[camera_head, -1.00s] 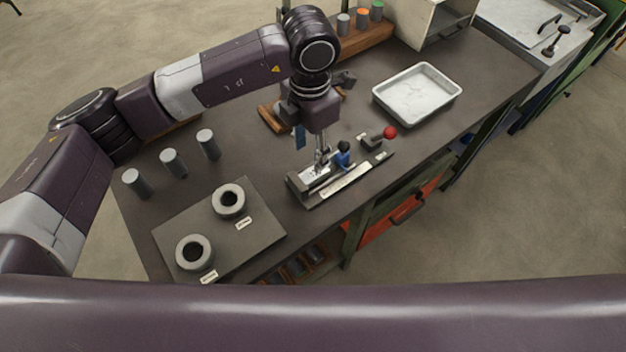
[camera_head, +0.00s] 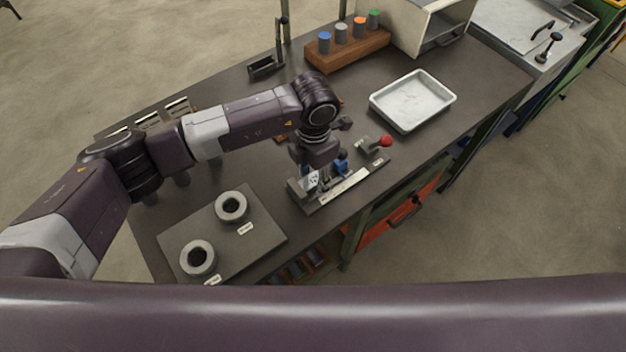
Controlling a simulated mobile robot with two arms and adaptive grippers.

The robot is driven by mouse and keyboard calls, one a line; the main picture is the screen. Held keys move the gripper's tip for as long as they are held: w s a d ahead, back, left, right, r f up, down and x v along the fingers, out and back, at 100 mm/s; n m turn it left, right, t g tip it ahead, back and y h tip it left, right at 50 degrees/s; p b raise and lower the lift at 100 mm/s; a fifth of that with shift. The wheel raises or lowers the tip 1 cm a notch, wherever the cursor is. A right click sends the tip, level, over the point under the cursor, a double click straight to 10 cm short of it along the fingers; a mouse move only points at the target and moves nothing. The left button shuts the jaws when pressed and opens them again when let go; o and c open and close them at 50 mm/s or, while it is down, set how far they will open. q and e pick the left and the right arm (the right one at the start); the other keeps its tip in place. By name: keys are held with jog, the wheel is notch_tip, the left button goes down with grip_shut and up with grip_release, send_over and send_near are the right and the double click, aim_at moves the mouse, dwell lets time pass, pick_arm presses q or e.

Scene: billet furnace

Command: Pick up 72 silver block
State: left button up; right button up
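A small silver block (camera_head: 313,181) with dark marks on its face, too small to read, sits at the left end of a metal fixture (camera_head: 350,184) near the table's front edge. My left gripper (camera_head: 315,170) points down right over the block and the fixture's left end. Its fingers are mostly hidden by its own wrist and blend with the fixture, so I cannot tell whether they are closed on the block. A blue part (camera_head: 341,167) stands just right of the gripper. My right gripper is not in view.
A red-knobbed lever (camera_head: 385,141) and a white tray (camera_head: 413,100) lie right of the fixture. A plate (camera_head: 225,240) with two rings is at front left. A wooden rack (camera_head: 350,56) with coloured-top cylinders stands behind. My arm partly covers grey cylinders at left.

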pick_arm(q)
grip_shut()
jog(key=shift+r, duration=0.15)
